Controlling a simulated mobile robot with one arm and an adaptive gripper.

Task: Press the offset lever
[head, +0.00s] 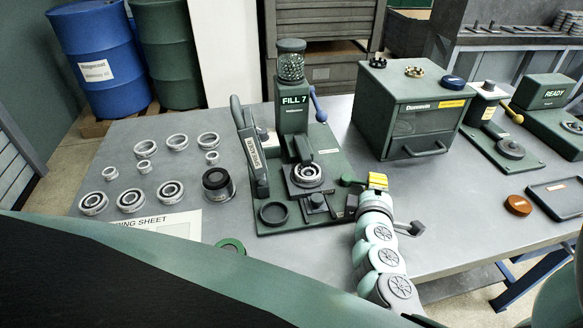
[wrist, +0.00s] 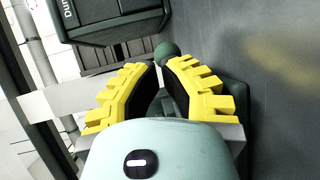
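The green machine (head: 335,205) with the FILL 7 display stands on the grey table. A short lever with a green ball knob (head: 346,180) sticks out at its right side; I take it for the offset lever, though no label for it is readable. The knob also shows in the wrist view (wrist: 166,52), just beyond my fingertips. My gripper (head: 377,180), with yellow fingers, is just right of the knob. In the wrist view my fingers (wrist: 160,66) come close together at the tips, holding nothing. Whether they touch the knob cannot be told.
A lever with a blue knob (head: 320,116) rises on the machine's right, and a tall grey handle (head: 243,135) stands on its left. A ring (head: 308,174) sits on the machine. Several bearing rings lie left. A green box (head: 410,110) stands behind right.

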